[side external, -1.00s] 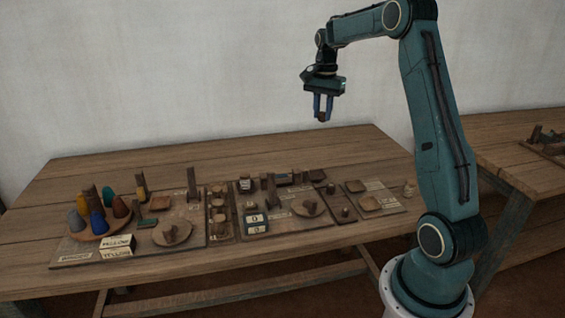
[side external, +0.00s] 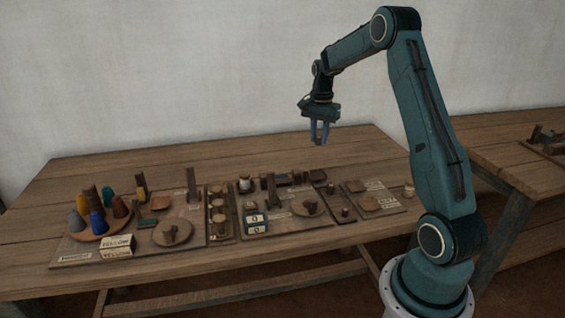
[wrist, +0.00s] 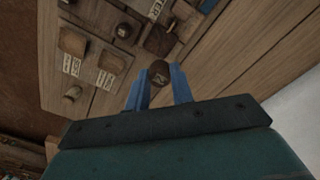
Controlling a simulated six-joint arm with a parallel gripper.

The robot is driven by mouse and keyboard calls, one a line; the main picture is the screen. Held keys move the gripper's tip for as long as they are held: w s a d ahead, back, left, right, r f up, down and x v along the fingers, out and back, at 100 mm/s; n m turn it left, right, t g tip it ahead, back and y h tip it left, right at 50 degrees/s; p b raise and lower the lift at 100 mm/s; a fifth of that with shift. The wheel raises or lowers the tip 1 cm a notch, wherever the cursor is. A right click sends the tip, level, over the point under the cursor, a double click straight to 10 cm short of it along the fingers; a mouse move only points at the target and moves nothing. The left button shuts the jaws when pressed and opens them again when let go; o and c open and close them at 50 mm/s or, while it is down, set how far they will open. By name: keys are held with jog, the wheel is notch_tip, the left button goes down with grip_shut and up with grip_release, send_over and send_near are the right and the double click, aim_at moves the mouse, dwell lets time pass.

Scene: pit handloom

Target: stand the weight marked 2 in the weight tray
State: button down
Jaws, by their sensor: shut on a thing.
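My gripper (side external: 319,139) is high above the back of the table, pointing down. Its blue fingers are shut on a small dark brown weight (wrist: 159,73), which has a pale mark on its face, too blurred to read surely. In the side external view the held weight (side external: 318,142) is a small brown block between the fingertips, well clear of everything. A narrow dark tray (side external: 331,199) lies below on the right, with a small dark knob-like piece (side external: 345,211) in it. I cannot read a label naming it the weight tray.
Another narrow tray (side external: 222,239) holds several round pale-topped pieces. A counter box (side external: 256,225), an upright post (side external: 271,189) and a round plate (side external: 308,216) stand between the trays. Coloured cones sit at left. The back table strip is mostly clear.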

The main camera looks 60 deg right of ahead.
aim_at(317, 175)
jog(key=shift+f, duration=5.8)
jog(key=shift+f, duration=0.15)
jog(key=c, duration=1.2)
grip_release()
notch_tip(317, 175, up, 12)
jog(key=shift+r, duration=0.2)
